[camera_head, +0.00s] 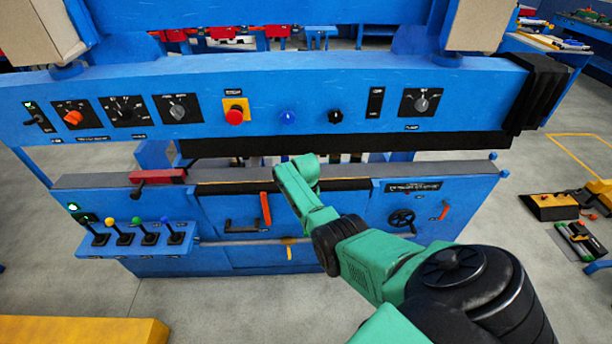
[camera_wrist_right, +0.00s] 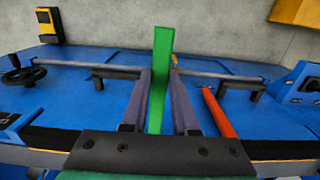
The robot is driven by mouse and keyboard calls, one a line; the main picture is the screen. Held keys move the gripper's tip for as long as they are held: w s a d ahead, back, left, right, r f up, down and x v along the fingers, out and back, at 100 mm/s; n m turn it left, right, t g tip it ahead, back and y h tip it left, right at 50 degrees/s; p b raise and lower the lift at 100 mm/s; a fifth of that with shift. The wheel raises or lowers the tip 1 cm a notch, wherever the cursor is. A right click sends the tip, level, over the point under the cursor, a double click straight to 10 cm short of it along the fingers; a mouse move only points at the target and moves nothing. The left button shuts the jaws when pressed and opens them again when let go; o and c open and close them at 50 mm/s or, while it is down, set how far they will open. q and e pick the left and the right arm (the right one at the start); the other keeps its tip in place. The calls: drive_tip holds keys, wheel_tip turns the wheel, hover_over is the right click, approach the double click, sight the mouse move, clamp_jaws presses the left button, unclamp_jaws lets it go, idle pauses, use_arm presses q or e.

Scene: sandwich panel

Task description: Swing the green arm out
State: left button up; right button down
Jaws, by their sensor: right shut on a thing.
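The green arm (camera_wrist_right: 162,75) is a flat bright-green bar in the right wrist view. It stands out from the blue machine front, between the two dark grey-purple fingers of my right gripper (camera_wrist_right: 159,88), which is shut on it. Its lower end is hidden by the gripper mount. In the head view my teal right arm reaches to the middle of the machine front and covers the green arm and the fingers. My left gripper is not in view.
An orange-red handle (camera_head: 265,207) is close to my right gripper; it also shows in the right wrist view (camera_wrist_right: 218,112). A black handwheel (camera_head: 401,218) sits to the right. Coloured-knob levers (camera_head: 138,238) stick out at left. A yellow block (camera_head: 84,330) lies at front left.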

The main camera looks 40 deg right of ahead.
drive_tip(key=c, duration=0.7)
unclamp_jaws()
drive_tip(key=shift+r, duration=0.4)
wheel_tip(320, 180, up, 6)
drive_tip(key=shift+w+f+p, duration=0.1)
drive_tip(key=shift+w+p, duration=0.05)
drive_tip(key=shift+p, duration=0.6)
wheel_tip(320, 180, up, 8)
drive_tip(key=shift+d+b, duration=0.1)
drive_tip(key=shift+b, duration=0.35)
